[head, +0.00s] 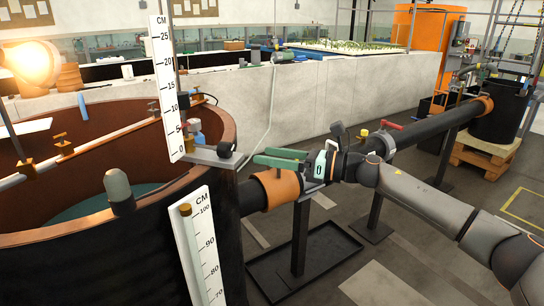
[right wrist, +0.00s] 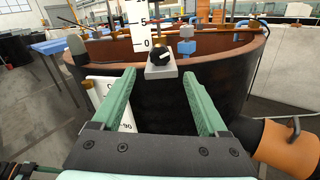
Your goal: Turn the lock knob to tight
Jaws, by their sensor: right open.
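The lock knob (head: 227,148) is a small black knob on a light grey bracket (head: 204,157) at the rim of the brown tank, beside the upright white scale (head: 167,85). In the right wrist view the knob (right wrist: 157,57) shows a pale mark on its face. My right gripper (head: 256,159) has green fingers, spread apart and empty. It is right of the knob in the head view, pointing at it. In the right wrist view the knob lies beyond the fingertips (right wrist: 155,77), between them in the picture and apart from them. My left gripper is not in view.
A second white scale (head: 200,245) stands against the tank (head: 110,255) below the bracket. A black pipe with an orange collar (head: 275,188) runs under my right gripper. A black tray (head: 305,262) lies on the floor. A grey-green capped post (head: 118,190) stands at the tank's near rim.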

